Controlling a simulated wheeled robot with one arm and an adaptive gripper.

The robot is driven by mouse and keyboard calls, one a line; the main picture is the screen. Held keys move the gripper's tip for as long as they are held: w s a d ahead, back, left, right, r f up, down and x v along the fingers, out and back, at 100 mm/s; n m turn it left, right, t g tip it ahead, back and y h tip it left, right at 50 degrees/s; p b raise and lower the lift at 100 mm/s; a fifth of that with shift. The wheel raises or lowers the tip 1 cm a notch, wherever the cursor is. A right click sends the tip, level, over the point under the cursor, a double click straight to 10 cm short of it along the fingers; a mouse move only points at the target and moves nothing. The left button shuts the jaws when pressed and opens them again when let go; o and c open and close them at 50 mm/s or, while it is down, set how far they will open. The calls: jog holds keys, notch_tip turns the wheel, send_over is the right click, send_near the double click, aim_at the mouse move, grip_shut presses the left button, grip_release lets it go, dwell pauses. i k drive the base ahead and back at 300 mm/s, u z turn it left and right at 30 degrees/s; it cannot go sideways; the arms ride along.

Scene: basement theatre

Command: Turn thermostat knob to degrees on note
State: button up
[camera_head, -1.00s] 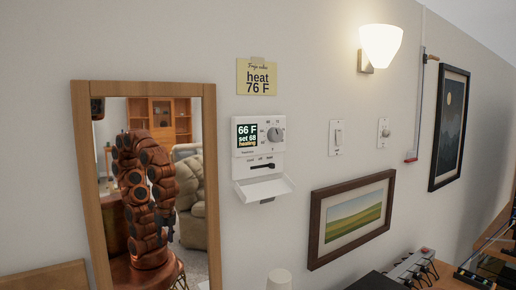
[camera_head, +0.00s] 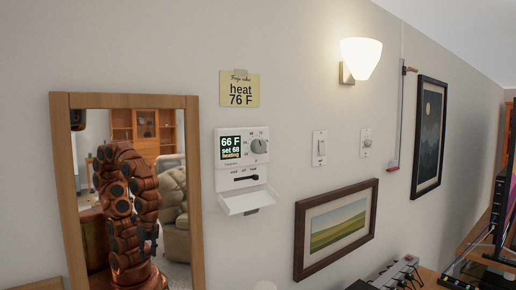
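The white thermostat (camera_head: 228,174) is on the wall in the middle of the head view. Its small screen (camera_head: 231,147) reads 66 F, set 68, heating. A round grey knob (camera_head: 258,146) sits to the right of the screen. A slider (camera_head: 245,179) is below them, and a white flap (camera_head: 248,201) hangs open at the bottom. The yellow note (camera_head: 239,89) above it reads heat 76 F. My gripper is not directly in view; my arm shows folded as a reflection in the mirror, where I cannot make out the fingers.
A wood-framed mirror (camera_head: 192,212) stands to the left. A light switch (camera_head: 320,149), a small dial plate (camera_head: 366,142) and a lit wall lamp (camera_head: 360,57) are to the right. A framed landscape (camera_head: 337,228) hangs below. A power strip (camera_head: 397,272) lies lower right.

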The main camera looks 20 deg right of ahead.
aim_at(258, 146)
jog(key=z, duration=0.05)
jog(key=k, duration=0.45)
jog(key=u, duration=1.05)
jog(key=i, duration=0.65)
jog(key=z, duration=0.6)
